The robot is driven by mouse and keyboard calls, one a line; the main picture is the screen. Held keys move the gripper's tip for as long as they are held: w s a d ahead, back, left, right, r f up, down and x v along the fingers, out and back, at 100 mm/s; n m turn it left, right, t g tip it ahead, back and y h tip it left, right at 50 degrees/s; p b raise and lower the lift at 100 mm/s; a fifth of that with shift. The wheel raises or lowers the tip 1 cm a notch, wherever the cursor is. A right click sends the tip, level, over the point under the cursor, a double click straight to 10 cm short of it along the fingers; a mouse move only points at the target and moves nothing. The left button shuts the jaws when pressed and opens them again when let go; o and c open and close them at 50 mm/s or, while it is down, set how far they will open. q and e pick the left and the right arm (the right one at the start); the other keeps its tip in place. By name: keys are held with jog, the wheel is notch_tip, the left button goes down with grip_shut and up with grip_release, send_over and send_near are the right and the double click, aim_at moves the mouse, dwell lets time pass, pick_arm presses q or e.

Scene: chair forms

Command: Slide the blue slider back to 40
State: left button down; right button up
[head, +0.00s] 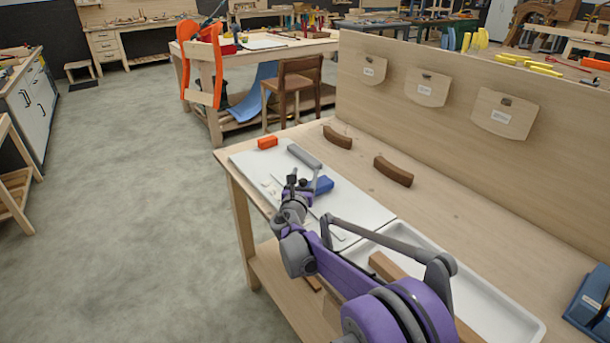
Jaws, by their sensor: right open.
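The blue slider (324,185) is a small blue block on the white board (355,205) on the workbench. My right gripper (304,183) is low over the board, just left of the blue slider, and partly hides it. Its jaws are open, and I cannot tell whether they touch the slider. A grey bar (303,156) and an orange block (267,142) lie at the board's far end. The scale and its 40 mark cannot be read from here. My left gripper is not in view.
A white tray (497,317) holding a wooden bar stands nearer. An upright wooden panel (440,130) closes off the bench's right side. A blue box (590,302) stands at lower right.

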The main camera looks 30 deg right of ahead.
jog(key=shift+w+d, duration=0.2)
jog(key=shift+w, duration=0.05)
grip_shut()
jog(key=shift+s, duration=0.1)
dwell(1.2)
